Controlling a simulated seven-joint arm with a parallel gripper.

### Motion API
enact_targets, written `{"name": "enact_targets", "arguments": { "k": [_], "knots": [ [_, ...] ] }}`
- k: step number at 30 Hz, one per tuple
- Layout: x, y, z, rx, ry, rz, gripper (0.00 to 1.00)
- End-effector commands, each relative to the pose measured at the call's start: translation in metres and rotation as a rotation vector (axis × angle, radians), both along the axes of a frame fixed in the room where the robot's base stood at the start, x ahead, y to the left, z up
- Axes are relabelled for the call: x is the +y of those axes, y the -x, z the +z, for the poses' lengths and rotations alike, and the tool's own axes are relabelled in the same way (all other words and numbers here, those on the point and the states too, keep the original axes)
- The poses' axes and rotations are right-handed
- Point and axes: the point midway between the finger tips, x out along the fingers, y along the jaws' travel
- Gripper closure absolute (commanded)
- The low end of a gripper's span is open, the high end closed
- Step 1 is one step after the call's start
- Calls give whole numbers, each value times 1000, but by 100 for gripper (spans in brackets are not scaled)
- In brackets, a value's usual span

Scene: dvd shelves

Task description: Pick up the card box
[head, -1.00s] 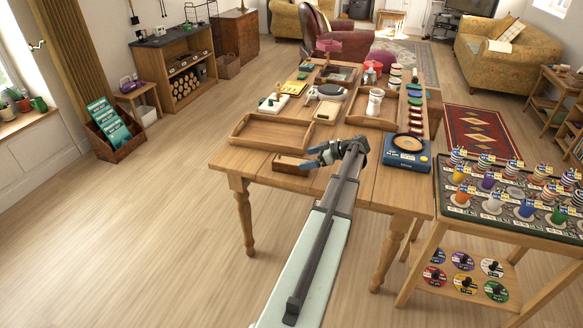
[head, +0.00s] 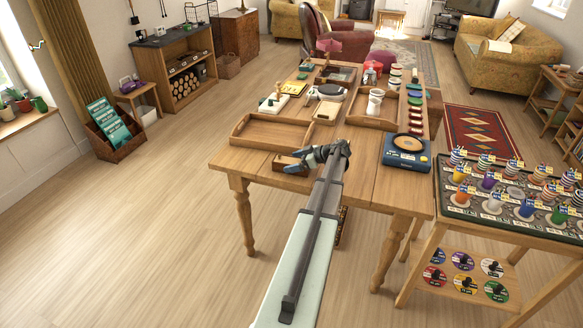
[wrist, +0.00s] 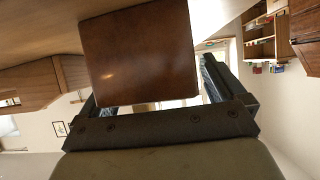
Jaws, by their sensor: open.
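The card box appears to be the small brown wooden box (head: 288,164) at the near edge of the wooden table; my gripper hides its right part. My gripper (head: 306,157) is at the box's right side in the head view, low over the table edge. In the wrist view, a plain brown face of the box (wrist: 140,52) fills the upper middle. The open fingers of my gripper (wrist: 150,88) show on either side of it. I cannot tell whether either finger touches the box.
A shallow wooden tray (head: 234,130) lies behind the box on the table (head: 345,178). White cups (head: 375,100) and small items stand farther back. A side table with several coloured pieces is at right.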

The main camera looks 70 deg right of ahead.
Motion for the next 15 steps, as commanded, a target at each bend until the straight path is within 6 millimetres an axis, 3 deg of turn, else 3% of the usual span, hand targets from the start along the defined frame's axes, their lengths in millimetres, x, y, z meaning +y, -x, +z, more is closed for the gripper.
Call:
{"name": "enact_targets", "arguments": {
  "k": [2,15],
  "knots": [
    [0,0,0,0,0,0,3],
    [0,0,0,0,0,0,45]
  ]
}}
